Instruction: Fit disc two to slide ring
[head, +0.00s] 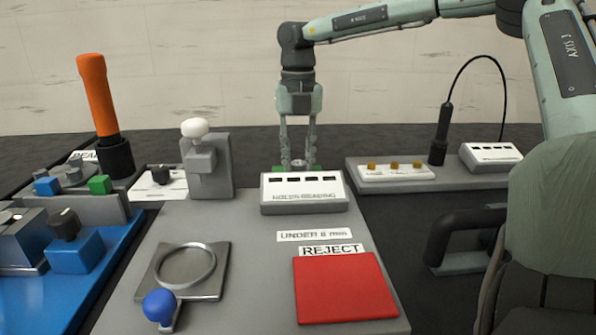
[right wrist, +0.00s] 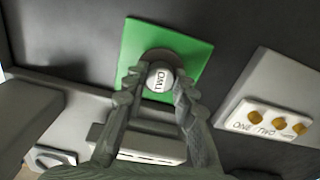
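Disc two (right wrist: 159,78) is a small pale disc whose lettering reads TWO upside down. It sits on a dark round spot on a green pad (right wrist: 190,50); the pad's edges also show in the head view (head: 278,169). My right gripper (head: 298,163) points down behind the meter box, its fingers on either side of the disc; it also shows in the right wrist view (right wrist: 158,82). The fingers look spread, with slight gaps beside the disc. The slide ring (head: 185,266) is an empty metal ring on a grey plate with a blue knob (head: 160,306). My left gripper is out of view.
A red reject pad (head: 344,288) lies right of the ring. A grey post with a white knob (head: 206,160) stands behind the ring. A white block with orange pegs (head: 395,172) sits right.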

